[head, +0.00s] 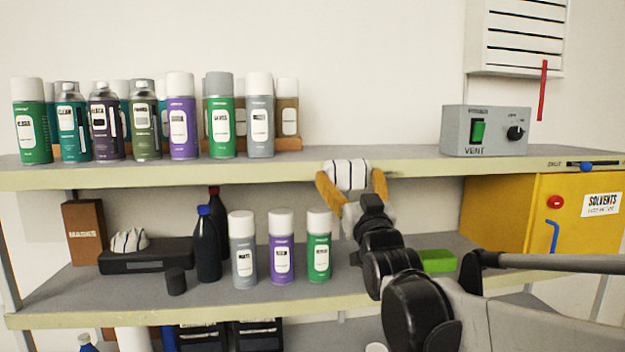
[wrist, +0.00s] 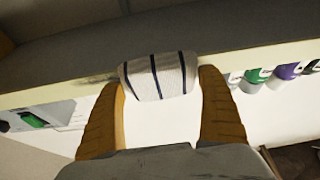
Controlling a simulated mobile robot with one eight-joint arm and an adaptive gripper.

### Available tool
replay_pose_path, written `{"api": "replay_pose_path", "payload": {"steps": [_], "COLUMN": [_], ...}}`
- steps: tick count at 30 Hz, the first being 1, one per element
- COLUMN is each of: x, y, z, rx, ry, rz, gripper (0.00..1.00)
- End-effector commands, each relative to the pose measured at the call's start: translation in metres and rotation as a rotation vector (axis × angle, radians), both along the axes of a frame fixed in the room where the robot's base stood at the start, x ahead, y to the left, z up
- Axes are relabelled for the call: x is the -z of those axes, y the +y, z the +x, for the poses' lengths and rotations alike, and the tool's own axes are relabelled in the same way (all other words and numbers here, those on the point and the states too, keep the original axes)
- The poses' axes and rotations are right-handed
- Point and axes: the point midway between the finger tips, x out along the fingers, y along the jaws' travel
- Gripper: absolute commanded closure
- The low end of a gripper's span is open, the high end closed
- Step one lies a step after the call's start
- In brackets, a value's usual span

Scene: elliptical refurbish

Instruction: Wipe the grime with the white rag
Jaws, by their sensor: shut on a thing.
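The white rag (head: 347,174) with dark stripes is pinched between the orange fingers of my gripper (head: 351,188), at the front edge of the upper shelf. The wrist view shows the rag (wrist: 158,77) held between both fingertips of my gripper (wrist: 160,85), overlapping the pale shelf edge. Whether it presses on the edge is hard to tell. A faint dark smudge that looks like grime (wrist: 102,79) shows on the edge just left of the rag in the wrist view. Any grime behind the rag is hidden.
Several spray cans (head: 180,115) stand on the upper shelf (head: 350,153) at left. A grey vent box (head: 485,132) stands at right. More cans (head: 281,246) and dark bottles (head: 207,243) stand on the lower shelf. A yellow solvents cabinet (head: 510,213) is right of my arm.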

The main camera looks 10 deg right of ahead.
Motion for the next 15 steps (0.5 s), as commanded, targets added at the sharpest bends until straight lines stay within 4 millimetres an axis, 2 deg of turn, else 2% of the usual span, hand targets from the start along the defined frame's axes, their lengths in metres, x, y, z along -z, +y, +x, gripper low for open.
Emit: {"api": "replay_pose_path", "payload": {"steps": [15], "x": [0.0001], "y": [0.0], "z": [0.01], "rx": [0.0], "ry": [0.0], "rz": [0.0], "gripper": [0.39]}}
